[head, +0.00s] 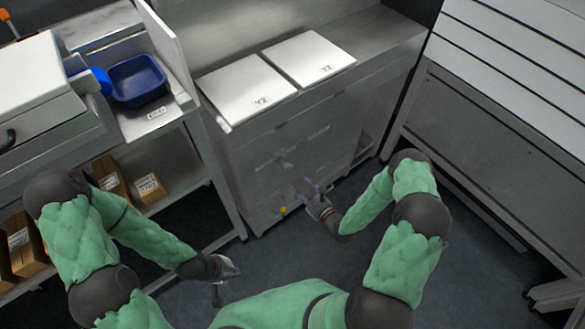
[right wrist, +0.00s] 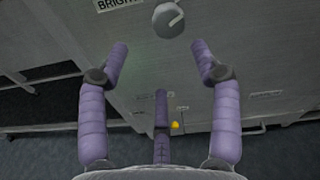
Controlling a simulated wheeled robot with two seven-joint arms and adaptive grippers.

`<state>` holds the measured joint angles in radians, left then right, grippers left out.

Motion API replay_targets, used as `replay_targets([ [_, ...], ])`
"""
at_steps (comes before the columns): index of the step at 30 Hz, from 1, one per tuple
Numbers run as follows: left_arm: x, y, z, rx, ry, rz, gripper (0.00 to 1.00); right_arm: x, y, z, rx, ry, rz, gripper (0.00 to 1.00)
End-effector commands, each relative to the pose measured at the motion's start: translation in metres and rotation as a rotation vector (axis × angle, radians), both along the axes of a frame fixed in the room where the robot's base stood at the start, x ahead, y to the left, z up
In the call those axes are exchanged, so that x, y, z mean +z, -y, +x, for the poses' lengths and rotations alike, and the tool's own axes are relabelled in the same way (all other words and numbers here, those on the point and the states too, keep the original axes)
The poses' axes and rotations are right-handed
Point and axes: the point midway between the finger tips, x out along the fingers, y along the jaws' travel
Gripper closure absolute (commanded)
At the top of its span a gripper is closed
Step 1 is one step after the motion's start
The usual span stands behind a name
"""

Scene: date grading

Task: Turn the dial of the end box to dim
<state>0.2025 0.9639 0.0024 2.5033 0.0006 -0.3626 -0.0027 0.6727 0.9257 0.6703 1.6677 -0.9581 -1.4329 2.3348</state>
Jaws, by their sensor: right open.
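The end box (head: 330,150) is a grey metal cabinet front in the middle of the head view. Its round grey dial (right wrist: 168,20) shows at the top of the right wrist view, with a pale pointer mark. A label reading "BRIGHT" (right wrist: 115,3) is partly cut off to the dial's upper left. My right gripper (head: 307,190) is open and empty in front of the box. Its purple fingers (right wrist: 160,62) are spread below the dial in the wrist view and appear apart from it. My left gripper (head: 226,268) hangs low over the floor; its finger state is unclear.
Two white lids (head: 247,90) marked "YZ" lie on the box top. A blue bin (head: 137,80) stands on the left bench, with cardboard boxes (head: 148,185) below. A small yellow knob (right wrist: 175,125) sits low on the box. Dark floor (head: 440,265) is free at right.

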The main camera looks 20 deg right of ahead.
Motion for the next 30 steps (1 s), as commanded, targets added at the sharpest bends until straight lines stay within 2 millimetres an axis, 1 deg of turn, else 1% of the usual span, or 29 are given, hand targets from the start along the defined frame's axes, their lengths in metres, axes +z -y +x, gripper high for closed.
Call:
replay_targets([
  [1,-0.003,0.0,0.0,0.0,0.0,0.0,1.0,-0.001,0.003,-0.001,-0.007,0.011,0.056,0.35],
  [4,-0.005,0.0,0.0,0.0,0.0,0.0,1.0,0.003,0.006,-0.003,-0.013,0.027,0.141,0.35],
  [7,-0.006,0.0,0.0,0.0,0.0,0.0,1.0,0.005,0.007,-0.002,-0.012,0.035,0.179,0.35],
  [10,-0.007,0.0,0.0,0.0,0.0,0.0,1.0,0.005,0.004,0.004,-0.011,0.035,0.187,0.35],
  [14,-0.011,0.0,0.0,0.0,0.0,0.0,1.0,0.005,-0.003,0.021,-0.007,0.037,0.183,0.35],
  [21,-0.02,0.0,0.0,0.0,0.0,0.0,1.0,0.004,-0.017,0.061,-0.008,0.035,0.182,0.35],
  [24,-0.023,0.0,0.0,0.0,0.0,0.0,1.0,0.005,-0.022,0.075,-0.01,0.035,0.183,0.35],
  [30,-0.027,0.0,0.0,0.0,0.0,0.0,1.0,0.005,-0.028,0.093,-0.011,0.034,0.183,0.35],
])
